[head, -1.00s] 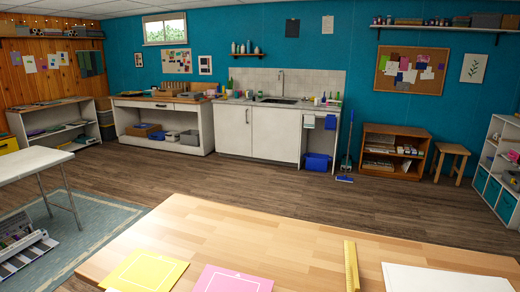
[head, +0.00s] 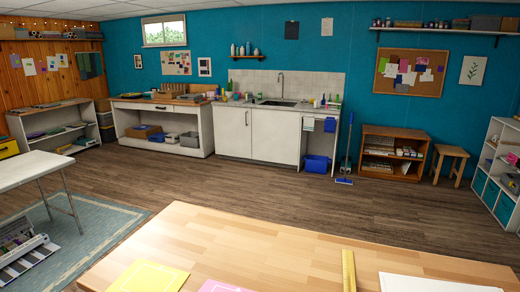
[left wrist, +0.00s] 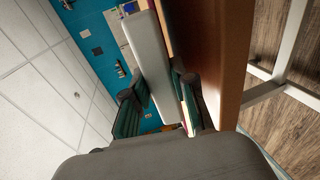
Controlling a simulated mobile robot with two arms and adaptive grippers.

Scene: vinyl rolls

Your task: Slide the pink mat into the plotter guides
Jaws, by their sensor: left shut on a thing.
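The pink mat (head: 224,286) lies on the light wooden table at the bottom edge of the head view. Only its far strip shows. My left gripper (left wrist: 163,100) is seen only in the left wrist view, at a tilted angle, with its dark green ribbed fingers beside the table edge. My right gripper is in neither view.
On the wooden table (head: 260,245), a yellow mat (head: 150,277) lies left of the pink mat. A yellow ruler (head: 348,270) and a white sheet (head: 430,283) lie to the right. The table's middle and back are clear.

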